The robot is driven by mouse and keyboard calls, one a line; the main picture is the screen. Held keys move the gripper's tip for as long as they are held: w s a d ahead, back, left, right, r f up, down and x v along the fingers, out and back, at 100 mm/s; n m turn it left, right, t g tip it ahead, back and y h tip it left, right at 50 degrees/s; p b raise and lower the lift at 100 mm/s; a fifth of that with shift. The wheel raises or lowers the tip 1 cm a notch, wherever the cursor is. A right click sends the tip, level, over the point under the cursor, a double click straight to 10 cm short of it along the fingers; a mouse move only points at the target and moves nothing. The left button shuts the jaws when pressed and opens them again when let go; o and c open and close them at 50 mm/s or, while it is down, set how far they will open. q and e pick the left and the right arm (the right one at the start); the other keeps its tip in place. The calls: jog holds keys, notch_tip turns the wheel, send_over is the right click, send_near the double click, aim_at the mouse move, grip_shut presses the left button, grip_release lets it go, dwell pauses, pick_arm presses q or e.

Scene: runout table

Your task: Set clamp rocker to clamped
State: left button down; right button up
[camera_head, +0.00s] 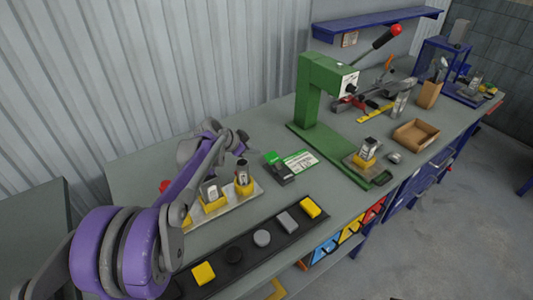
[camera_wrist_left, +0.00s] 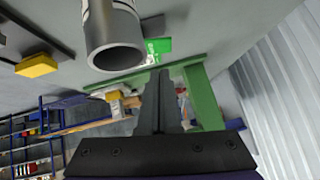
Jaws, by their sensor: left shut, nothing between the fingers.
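I cannot make out for certain which part is the clamp rocker. A small black box with a bright green top (camera_head: 278,167) lies on the table beside a green-and-white card (camera_head: 300,161), left of the green press (camera_head: 310,95). My left gripper (camera_head: 240,140) is above the table, behind the metal parts in yellow holders and left of the box. In the left wrist view its dark fingers (camera_wrist_left: 160,98) are together with nothing between them. The press frame (camera_wrist_left: 203,98) shows beyond them there. My right gripper is not in view.
A tray with upright metal parts in yellow holders (camera_head: 244,186) stands under my left arm. A grey tube (camera_wrist_left: 115,45) is close to the left wrist camera. A black strip with coloured blocks (camera_head: 250,250) runs along the front edge. A cardboard tray (camera_head: 415,135) lies at right.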

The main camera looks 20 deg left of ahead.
aim_at(274, 156)
pick_arm(q)
jog(key=x, duration=1)
jog(key=shift+s, duration=0.1)
